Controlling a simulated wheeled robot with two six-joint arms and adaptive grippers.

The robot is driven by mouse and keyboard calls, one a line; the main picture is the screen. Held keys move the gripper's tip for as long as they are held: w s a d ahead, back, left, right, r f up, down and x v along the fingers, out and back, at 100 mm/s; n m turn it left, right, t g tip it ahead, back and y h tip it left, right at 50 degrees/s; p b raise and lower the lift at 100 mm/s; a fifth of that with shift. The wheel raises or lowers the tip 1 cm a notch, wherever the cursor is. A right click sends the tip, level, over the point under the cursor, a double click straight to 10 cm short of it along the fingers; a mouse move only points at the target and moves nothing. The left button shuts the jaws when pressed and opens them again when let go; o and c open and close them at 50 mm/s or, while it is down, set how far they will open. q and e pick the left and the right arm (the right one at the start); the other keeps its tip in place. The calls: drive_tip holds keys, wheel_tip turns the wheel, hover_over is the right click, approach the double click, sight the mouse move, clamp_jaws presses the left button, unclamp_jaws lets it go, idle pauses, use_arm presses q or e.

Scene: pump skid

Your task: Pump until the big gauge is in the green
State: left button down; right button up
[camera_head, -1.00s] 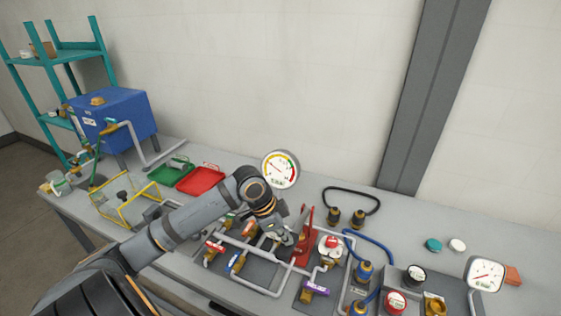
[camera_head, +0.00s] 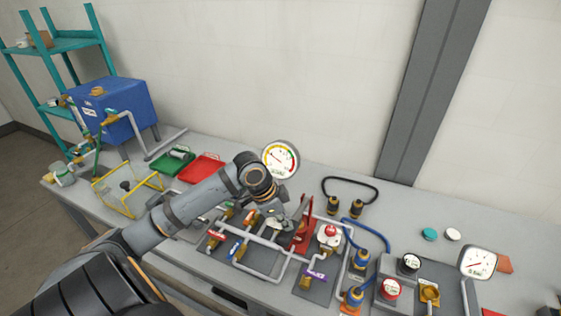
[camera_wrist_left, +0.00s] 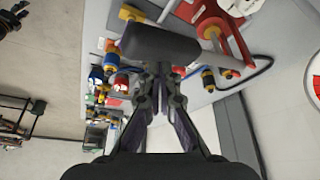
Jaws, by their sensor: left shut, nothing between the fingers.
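The big gauge (camera_head: 280,159) has a white face with yellow, green and red bands and stands at the back of the bench. Its needle is too small to read surely, but seems to lie toward the left, outside the green. The red hand pump (camera_head: 303,230) stands in front of it; its red body also shows in the left wrist view (camera_wrist_left: 212,25). My left gripper (camera_head: 277,218) is shut and empty, left of the pump. In the left wrist view its fingertips (camera_wrist_left: 160,88) are close behind a dark grip (camera_wrist_left: 160,42), apparently the pump's handle; contact is unclear.
Grey pipework with coloured valve handles surrounds the pump, including a purple-tagged one (camera_head: 316,273). A smaller gauge (camera_head: 478,262) stands at the right. Blue hoses (camera_head: 372,242) lie right of the pump. Green (camera_head: 172,160) and red (camera_head: 201,168) trays sit behind my arm.

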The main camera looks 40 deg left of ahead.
use_arm(q)
drive_tip(key=shift+f+b, duration=2.6)
drive_tip(key=shift+f, duration=1.6)
wheel_tip(320, 180, up, 9)
drive_tip(key=p, duration=0.9)
drive_tip(key=shift+r, duration=0.15)
drive_tip(key=shift+f, duration=0.2)
wheel_tip(320, 180, down, 9)
drive_tip(key=b, duration=0.6)
wheel_tip(320, 180, up, 9)
drive_tip(key=p, duration=0.9)
drive_tip(key=shift+r, duration=0.2)
drive_tip(key=shift+f, duration=0.15)
drive_tip(key=shift+f, duration=0.1)
